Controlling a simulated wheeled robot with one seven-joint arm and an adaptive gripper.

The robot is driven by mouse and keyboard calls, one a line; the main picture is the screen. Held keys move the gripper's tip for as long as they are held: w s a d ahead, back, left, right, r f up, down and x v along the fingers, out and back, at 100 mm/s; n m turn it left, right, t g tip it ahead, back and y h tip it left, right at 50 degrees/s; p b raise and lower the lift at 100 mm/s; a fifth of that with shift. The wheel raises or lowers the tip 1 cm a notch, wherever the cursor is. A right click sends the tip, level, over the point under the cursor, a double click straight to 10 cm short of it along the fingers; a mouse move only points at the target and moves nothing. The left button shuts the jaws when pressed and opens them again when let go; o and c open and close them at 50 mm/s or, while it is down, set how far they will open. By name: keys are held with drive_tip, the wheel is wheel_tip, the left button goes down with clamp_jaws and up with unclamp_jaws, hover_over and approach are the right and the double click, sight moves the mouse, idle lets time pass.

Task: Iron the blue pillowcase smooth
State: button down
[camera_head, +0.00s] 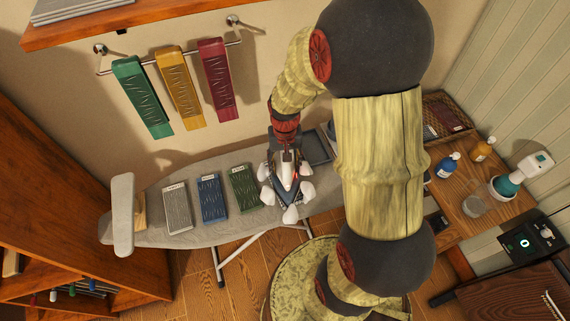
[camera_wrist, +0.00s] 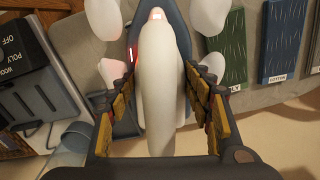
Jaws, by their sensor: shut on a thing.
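The blue pillowcase (camera_head: 211,198) lies on the grey ironing board (camera_head: 155,236) between a grey cloth (camera_head: 176,207) and a dark green cloth (camera_head: 243,187). Dark crease lines mark it. In the wrist view the blue pillowcase (camera_wrist: 282,40) is at the upper right, with a tag reading COTTON. My gripper (camera_head: 286,160) is shut on the white iron (camera_head: 287,178), right of the green cloth. The wrist view shows my gripper's fingers (camera_wrist: 162,88) on both sides of the iron's handle (camera_wrist: 160,105). White puffs surround the iron. Its soleplate's underside is hidden.
A dark tray (camera_head: 317,147) sits right of the iron, partly behind my arm. A sleeve board (camera_head: 123,215) stands at the board's left end. Green, yellow and red cloths (camera_head: 180,88) hang on the wall rail. A side table (camera_head: 462,200) at right holds bottles and a glass.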

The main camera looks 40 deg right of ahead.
drive_tip(key=shift+f+b, duration=2)
drive_tip(key=shift+f, duration=0.65)
drive_tip(key=shift+f+b, duration=0.3)
drive_tip(key=shift+f, duration=0.2)
idle(0.8)
drive_tip(key=shift+r, duration=0.1)
drive_tip(key=shift+r+p, duration=2.4)
drive_tip(key=shift+r, duration=0.6)
drive_tip(key=shift+w+f, duration=0.1)
drive_tip(key=shift+f, duration=0.15)
drive_tip(key=shift+w+d+f+b, duration=0.1)
drive_tip(key=shift+w+f+b, duration=0.25)
drive_tip(key=shift+f+b, duration=0.35)
drive_tip(key=shift+w+d+f+b, duration=0.1)
drive_tip(key=shift+w+f+b, duration=0.3)
drive_tip(key=shift+f, duration=0.45)
drive_tip(key=shift+w+d+f+b, duration=0.1)
drive_tip(key=shift+w+f+b, duration=0.2)
drive_tip(key=shift+f+b, duration=0.4)
drive_tip(key=shift+f, duration=0.6)
